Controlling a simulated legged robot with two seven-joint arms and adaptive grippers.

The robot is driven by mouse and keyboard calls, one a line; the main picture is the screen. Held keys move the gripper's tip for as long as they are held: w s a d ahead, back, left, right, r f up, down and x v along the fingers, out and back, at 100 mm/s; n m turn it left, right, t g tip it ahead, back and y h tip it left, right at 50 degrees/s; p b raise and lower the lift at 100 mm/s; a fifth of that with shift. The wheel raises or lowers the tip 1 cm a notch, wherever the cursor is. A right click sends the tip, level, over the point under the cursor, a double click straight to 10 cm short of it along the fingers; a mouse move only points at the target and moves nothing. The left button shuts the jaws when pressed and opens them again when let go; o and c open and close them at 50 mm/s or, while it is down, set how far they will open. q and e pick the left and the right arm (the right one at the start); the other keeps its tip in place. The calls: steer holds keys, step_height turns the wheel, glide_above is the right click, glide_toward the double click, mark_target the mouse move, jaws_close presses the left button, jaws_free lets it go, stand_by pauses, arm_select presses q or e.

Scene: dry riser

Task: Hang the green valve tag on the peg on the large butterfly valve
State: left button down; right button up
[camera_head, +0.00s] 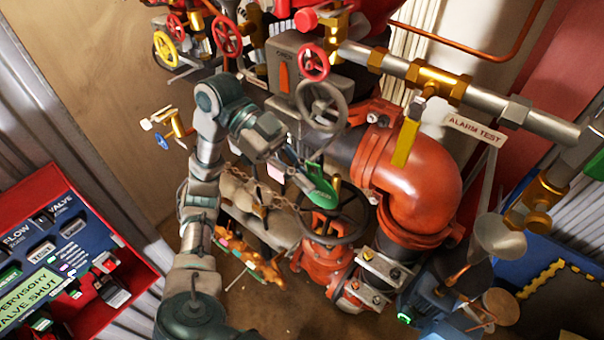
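My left arm comes up from the bottom and bends right. Its gripper (303,176) appears shut on the green valve tag (322,193), with the fingertips partly hidden. The tag is tilted and held in front of the orange pipework, just above a dark handwheel (338,212). A large valve with a grey gearbox (300,62), an orange indicator and a grey handwheel (322,105) is above the gripper, apart from the tag. I cannot make out the peg on it. My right gripper is not in view.
A large orange elbow pipe (425,185) is right of the tag. A red panel (70,250) is at the lower left.

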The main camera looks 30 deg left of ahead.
arm_select(q)
steer(key=shift+w+a+f, duration=0.1)
steer(key=shift+w+a, duration=0.6)
steer(key=shift+w, duration=0.05)
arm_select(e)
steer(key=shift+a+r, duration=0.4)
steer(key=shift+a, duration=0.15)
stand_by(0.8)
